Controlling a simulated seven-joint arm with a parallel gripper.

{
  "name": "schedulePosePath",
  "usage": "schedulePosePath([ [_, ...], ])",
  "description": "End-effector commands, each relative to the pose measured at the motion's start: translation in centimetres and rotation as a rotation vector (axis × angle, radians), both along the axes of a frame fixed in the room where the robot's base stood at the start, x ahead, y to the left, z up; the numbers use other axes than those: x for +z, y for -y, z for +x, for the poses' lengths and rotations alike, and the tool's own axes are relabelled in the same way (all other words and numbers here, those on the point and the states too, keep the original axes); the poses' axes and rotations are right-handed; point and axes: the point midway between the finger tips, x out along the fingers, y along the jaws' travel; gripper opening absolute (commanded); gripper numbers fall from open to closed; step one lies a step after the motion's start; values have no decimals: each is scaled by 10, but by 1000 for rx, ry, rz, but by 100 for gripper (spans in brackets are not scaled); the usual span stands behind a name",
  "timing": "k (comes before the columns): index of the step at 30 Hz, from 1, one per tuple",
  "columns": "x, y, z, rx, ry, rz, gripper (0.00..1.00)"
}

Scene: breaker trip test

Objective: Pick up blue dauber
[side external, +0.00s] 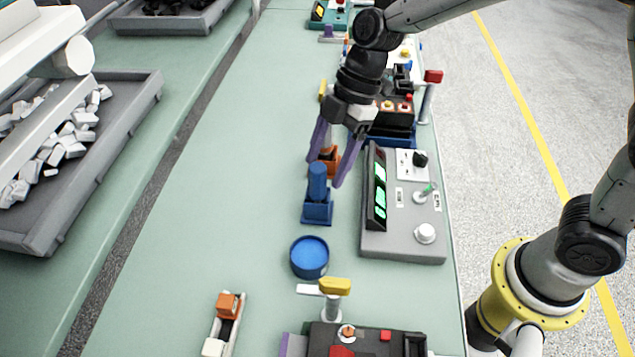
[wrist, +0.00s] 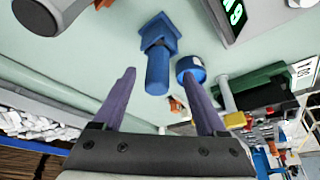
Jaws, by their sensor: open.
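The blue dauber (side external: 317,181) stands upright in a blue square-based holder (side external: 317,213) on the green bench. In the wrist view the dauber (wrist: 157,72) shows with its holder (wrist: 159,35) between the two purple fingers. My gripper (side external: 333,172) is open, its fingers pointing down, one on each side of the dauber's upper part in the side view. I cannot tell whether either finger touches it. An orange object (side external: 328,156) is partly hidden behind the dauber and fingers.
A round blue dish (side external: 309,257) sits in front of the holder. A grey control box (side external: 405,235) with a green display stands close on the right. A yellow-handled post (side external: 333,287) is nearer the camera.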

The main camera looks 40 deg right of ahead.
Motion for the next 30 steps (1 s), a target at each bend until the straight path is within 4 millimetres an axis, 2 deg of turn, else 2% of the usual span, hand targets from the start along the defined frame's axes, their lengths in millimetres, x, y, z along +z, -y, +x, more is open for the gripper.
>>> schedulePosePath([
  [7,-31,-17,2,3,-4,-1,74],
  [17,-37,-20,3,0,-1,0,74],
  [27,-36,-19,3,0,-1,0,15],
  [30,-36,-19,3,0,-1,0,0],
])
